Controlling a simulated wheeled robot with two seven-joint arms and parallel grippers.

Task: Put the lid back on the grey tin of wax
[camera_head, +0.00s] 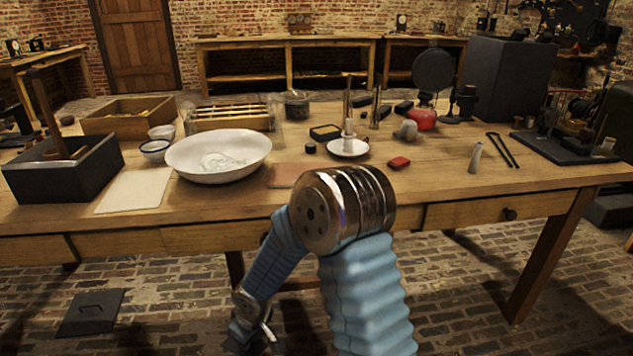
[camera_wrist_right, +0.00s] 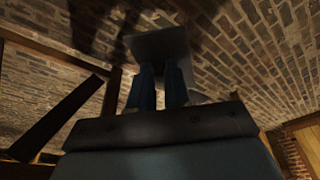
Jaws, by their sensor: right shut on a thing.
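My right gripper (camera_head: 258,338) hangs low in front of the table, over the brick floor, well away from the tin. In the right wrist view my right gripper (camera_wrist_right: 161,72) has two bluish fingers shut on a flat, dark grey, square-edged piece (camera_wrist_right: 160,42), which looks like the lid. The fingers hide part of it. My left gripper is not in view.
A white basin (camera_head: 218,152) stands left of the tin, with a slatted wooden rack (camera_head: 230,119) behind. The table's front edge lies between my right gripper and the tin.

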